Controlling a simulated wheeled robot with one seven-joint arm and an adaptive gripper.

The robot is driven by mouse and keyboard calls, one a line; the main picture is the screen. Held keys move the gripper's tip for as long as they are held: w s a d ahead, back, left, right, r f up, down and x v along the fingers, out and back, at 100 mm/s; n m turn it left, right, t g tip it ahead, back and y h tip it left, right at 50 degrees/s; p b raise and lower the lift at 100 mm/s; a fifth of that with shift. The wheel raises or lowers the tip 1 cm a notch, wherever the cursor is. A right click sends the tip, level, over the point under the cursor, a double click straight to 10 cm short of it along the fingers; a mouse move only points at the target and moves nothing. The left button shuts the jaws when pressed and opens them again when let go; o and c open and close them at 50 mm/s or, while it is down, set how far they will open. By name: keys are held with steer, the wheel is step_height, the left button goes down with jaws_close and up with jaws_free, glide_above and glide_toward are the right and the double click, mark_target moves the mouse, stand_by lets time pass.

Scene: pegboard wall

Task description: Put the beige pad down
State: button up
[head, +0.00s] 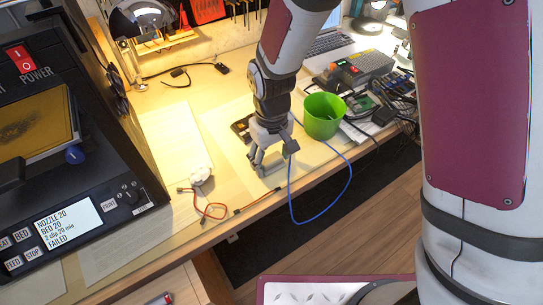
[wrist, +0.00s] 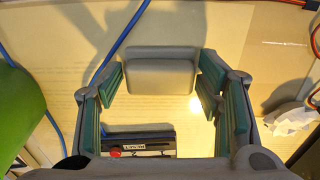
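The beige pad (wrist: 152,76), a block with rounded edges, lies crosswise between the fingertips of my gripper (wrist: 160,76) in the wrist view. The green-lined fingers stand wide apart, one at each end of the pad, and appear closed on it. In the head view my gripper (head: 271,163) points down, low over the pale sheet on the workbench (head: 235,190). The pad is hard to make out there against the sheet. I cannot tell whether its underside touches the surface.
A green cup (head: 323,116) stands right of my gripper. A dark device with a red button (wrist: 125,144) lies close by. A blue cable (head: 347,185) loops past on the right. Crumpled white material (head: 200,176) and red wires (head: 212,211) lie left, near the front edge.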

mark_target(272, 159)
steer(key=shift+o, duration=0.3)
step_height(272, 159, up, 12)
steer(key=p, duration=0.2)
steer(key=shift+r, duration=0.2)
steer(key=s+d+r+m+t, duration=0.1)
steer(key=s+d+r+m, duration=0.3)
steer(key=s+d+r, duration=0.7)
steer(key=s+d+r+m+t, duration=0.1)
steer(key=s+d+r+m, duration=0.1)
steer(key=s+d, duration=0.7)
steer(key=shift+s+r+m, duration=0.35)
steer(key=shift+s+m, duration=0.05)
steer(key=shift+s, duration=0.8)
